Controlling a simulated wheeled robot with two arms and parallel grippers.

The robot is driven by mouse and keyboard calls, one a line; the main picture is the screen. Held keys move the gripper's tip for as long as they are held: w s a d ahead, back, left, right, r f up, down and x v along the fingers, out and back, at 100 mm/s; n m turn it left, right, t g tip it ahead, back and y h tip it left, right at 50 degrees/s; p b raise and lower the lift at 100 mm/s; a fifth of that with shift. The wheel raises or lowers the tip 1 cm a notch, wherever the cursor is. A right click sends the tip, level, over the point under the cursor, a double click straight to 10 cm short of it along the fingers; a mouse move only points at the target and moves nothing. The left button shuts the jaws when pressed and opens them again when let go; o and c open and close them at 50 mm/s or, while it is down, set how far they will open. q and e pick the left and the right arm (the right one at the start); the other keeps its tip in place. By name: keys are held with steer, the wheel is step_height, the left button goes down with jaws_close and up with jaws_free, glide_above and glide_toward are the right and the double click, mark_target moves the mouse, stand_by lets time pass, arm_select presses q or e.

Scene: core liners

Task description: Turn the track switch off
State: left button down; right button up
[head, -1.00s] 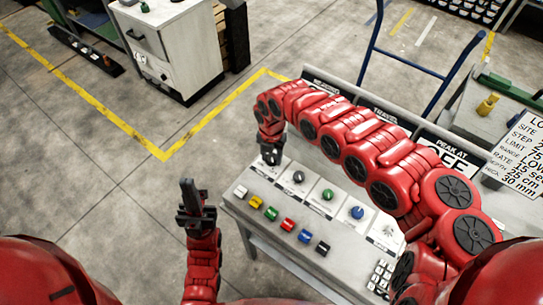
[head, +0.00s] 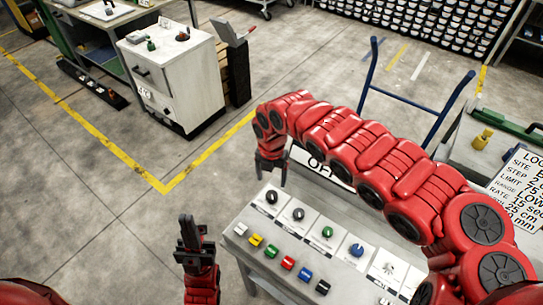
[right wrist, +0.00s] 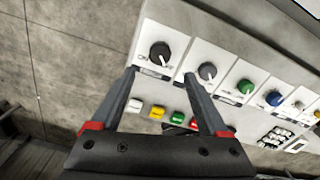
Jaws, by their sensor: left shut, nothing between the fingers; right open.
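A pale control panel (head: 232,238) carries a row of knobs on white plates; their small labels are too small to read, so I cannot tell which is the track switch. The black knob (head: 271,197) is at the left end, then a grey knob (head: 298,214), a green knob (head: 327,232) and a blue knob (head: 357,250). My right gripper (head: 272,176) is open and empty near the black knob. In the right wrist view the black knob (right wrist: 160,52) shows beyond and between the fingertips, not gripped. My left gripper (head: 188,232) is shut and empty, left of the panel.
Several coloured push buttons, such as a red button (head: 288,263), line the panel's front. An upright sign (head: 318,166) behind it is partly hidden by my right arm. A white cabinet (head: 178,75) and blue trolley handle (head: 405,98) stand further back.

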step_height(320, 180, up, 8)
steer(key=p, duration=0.5)
steer(key=shift+f, duration=0.1)
